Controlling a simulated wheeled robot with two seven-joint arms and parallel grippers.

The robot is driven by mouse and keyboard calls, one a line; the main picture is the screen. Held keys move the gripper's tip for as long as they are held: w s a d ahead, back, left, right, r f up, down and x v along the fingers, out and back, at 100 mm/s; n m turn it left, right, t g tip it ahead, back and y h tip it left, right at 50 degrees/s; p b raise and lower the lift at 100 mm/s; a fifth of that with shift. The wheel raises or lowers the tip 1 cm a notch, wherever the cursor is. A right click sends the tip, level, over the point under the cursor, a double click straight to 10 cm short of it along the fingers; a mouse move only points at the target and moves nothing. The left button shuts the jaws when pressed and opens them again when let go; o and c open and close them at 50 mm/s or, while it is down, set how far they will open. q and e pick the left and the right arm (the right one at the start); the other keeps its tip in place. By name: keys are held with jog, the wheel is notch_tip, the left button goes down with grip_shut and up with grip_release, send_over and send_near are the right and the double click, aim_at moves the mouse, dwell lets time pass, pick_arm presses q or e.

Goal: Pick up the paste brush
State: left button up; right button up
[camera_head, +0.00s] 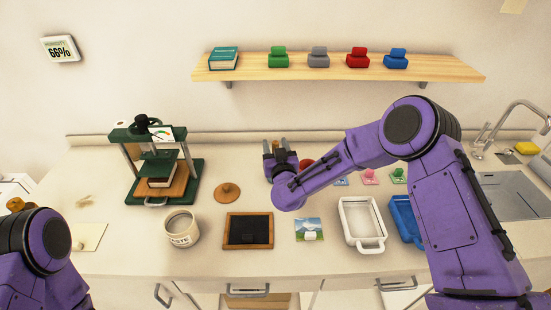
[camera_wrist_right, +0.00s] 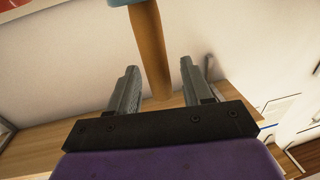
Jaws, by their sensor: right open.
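In the right wrist view a brown wooden handle (camera_wrist_right: 153,50) with a pale blue part at its top edge stands between my right gripper's fingers, with gaps showing on both sides. It looks like the paste brush; its far end is cut off by the frame. In the head view I cannot make out the brush near the gripper. My right gripper (camera_head: 275,146) is open, its fingers pointing toward the wall at the back of the counter. My left arm shows at the lower left, but its gripper is out of frame.
A paste pot (camera_head: 181,230), a framed slate (camera_head: 236,230), a green press (camera_head: 133,192), a round wooden lid (camera_head: 227,192), a picture card (camera_head: 309,238), a white tray (camera_head: 348,232) and a blue tray (camera_head: 404,222) occupy the counter. A shelf (camera_head: 435,71) hangs above.

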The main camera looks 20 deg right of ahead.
jog(key=shift+s, duration=0.1)
jog(key=shift+c, duration=0.4)
grip_shut()
